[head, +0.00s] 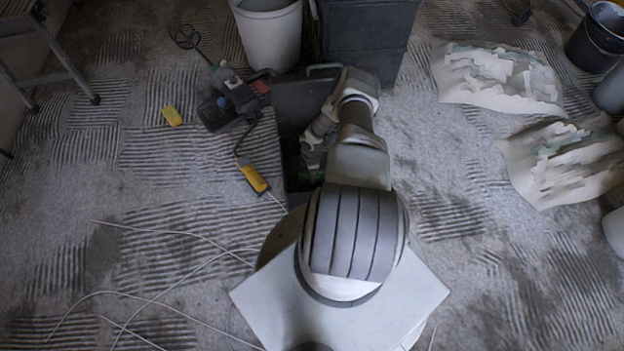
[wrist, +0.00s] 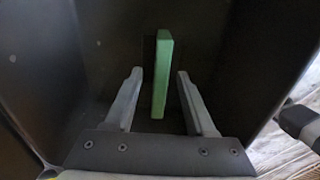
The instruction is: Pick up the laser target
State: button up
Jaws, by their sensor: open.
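The laser target, a thin green plate (wrist: 161,75), stands on edge inside a dark box (wrist: 100,40), seen in the wrist view. My gripper (wrist: 158,82) is open, with one grey finger on each side of the plate. There is a gap between the plate and each finger in the picture. In the head view my arm reaches down into the dark open box (head: 290,100), and my gripper and the plate are mostly hidden there.
A white bucket (head: 270,35) and a dark bin (head: 365,40) stand behind the box. A power tool (head: 235,98) with a cable and a yellow-ended lead (head: 254,179) lies to the left. Crumpled sheets (head: 497,78) lie at right. White cables cross the floor at lower left.

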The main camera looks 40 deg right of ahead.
jog(key=shift+f, duration=0.15)
dwell(0.6)
jog(key=shift+c, duration=0.3)
grip_shut()
